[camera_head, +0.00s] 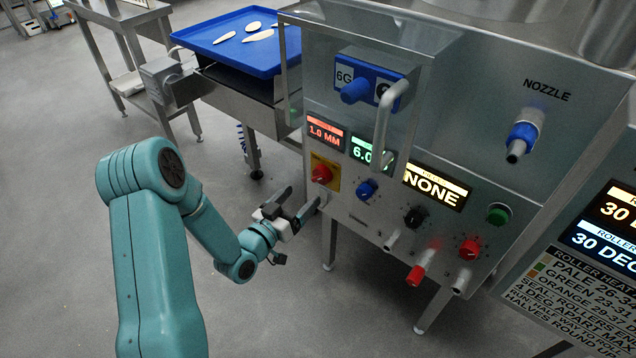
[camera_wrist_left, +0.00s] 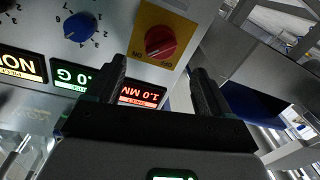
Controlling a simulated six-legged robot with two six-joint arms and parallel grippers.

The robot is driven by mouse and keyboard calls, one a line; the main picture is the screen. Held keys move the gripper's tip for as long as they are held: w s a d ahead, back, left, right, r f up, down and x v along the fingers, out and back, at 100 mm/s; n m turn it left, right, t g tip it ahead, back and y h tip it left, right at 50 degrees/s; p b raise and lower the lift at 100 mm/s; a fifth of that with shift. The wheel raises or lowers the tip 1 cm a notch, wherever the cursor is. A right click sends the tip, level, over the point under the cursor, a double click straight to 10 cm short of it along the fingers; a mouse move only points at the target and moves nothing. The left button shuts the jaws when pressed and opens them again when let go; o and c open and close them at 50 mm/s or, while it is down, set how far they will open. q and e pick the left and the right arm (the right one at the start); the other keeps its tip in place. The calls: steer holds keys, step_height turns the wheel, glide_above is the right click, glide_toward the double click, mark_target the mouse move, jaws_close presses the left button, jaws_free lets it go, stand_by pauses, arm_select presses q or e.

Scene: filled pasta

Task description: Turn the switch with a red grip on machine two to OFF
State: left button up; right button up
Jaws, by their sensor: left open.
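A rotary switch with a red grip (camera_head: 322,174) sits on a yellow plate (camera_head: 333,184) at the lower left of the steel machine's front panel. My right gripper is not in view.
A blue knob (camera_head: 367,189), a black knob (camera_head: 414,216), a red knob (camera_head: 469,248) and a red-tipped spout (camera_head: 416,274) are on the same panel. A metal handle (camera_head: 381,125) juts out above. A blue tray (camera_head: 228,50) stands behind left. Floor at left is clear.

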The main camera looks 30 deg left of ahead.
mark_target(317, 180)
arm_select(q)
steer(key=w, duration=0.8)
steer(key=shift+f+b, duration=0.1)
steer(key=shift+b, duration=0.3)
steer(key=shift+d, duration=0.1)
steer(key=c, duration=1)
